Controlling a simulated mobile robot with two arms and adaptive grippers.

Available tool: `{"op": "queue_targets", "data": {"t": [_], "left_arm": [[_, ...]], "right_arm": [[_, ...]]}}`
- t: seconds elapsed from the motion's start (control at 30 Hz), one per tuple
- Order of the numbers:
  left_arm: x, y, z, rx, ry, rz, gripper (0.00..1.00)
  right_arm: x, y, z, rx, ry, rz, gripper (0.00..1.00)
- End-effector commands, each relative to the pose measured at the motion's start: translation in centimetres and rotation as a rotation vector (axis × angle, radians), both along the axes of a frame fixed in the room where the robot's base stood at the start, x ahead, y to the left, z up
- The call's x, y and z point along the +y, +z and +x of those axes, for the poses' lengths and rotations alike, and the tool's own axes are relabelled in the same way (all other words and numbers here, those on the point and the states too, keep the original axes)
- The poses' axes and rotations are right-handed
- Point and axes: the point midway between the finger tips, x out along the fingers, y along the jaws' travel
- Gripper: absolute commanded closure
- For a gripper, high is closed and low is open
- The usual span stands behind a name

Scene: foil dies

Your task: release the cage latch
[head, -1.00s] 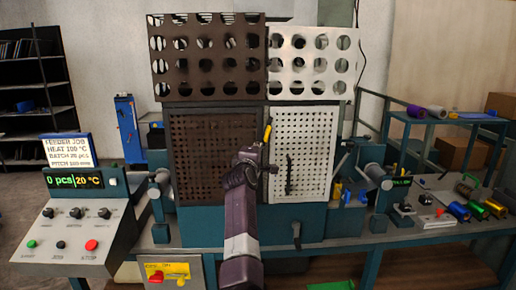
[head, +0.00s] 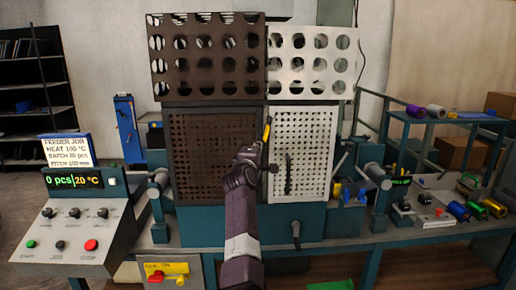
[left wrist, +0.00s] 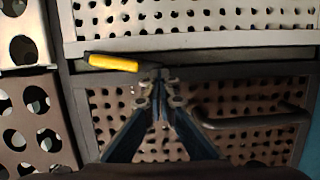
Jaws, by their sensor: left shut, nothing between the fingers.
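The cage front has a dark brown perforated panel (head: 200,180) on the left and a white perforated panel (head: 312,150) on the right. The latch, a small yellow lever (head: 267,130), sits at the seam between them. In the left wrist view the yellow lever (left wrist: 112,63) lies just left of the fingertips. My left gripper (head: 258,152) is shut and empty, just below the lever in the head view. In the left wrist view its fingertips (left wrist: 160,75) are close to the lever's inner end; I cannot tell whether they touch. My right gripper is not in view.
A dark bar handle (left wrist: 255,121) crosses the brown panel in the left wrist view. Large-holed guards (head: 312,60) stand above the cage. A control console (head: 75,228) stands left. Coloured rolls (head: 476,211) lie on the bench at right.

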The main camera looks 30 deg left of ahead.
Motion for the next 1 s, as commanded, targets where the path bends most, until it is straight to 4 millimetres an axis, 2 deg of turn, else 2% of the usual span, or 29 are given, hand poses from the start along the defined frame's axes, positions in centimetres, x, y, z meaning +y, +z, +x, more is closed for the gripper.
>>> {"op": "queue_targets", "data": {"t": [1.0], "left_arm": [[-0.09,-0.27,0.1,-0.013,0.0,-0.025,1.0]], "right_arm": [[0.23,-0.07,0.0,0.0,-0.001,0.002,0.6]]}}
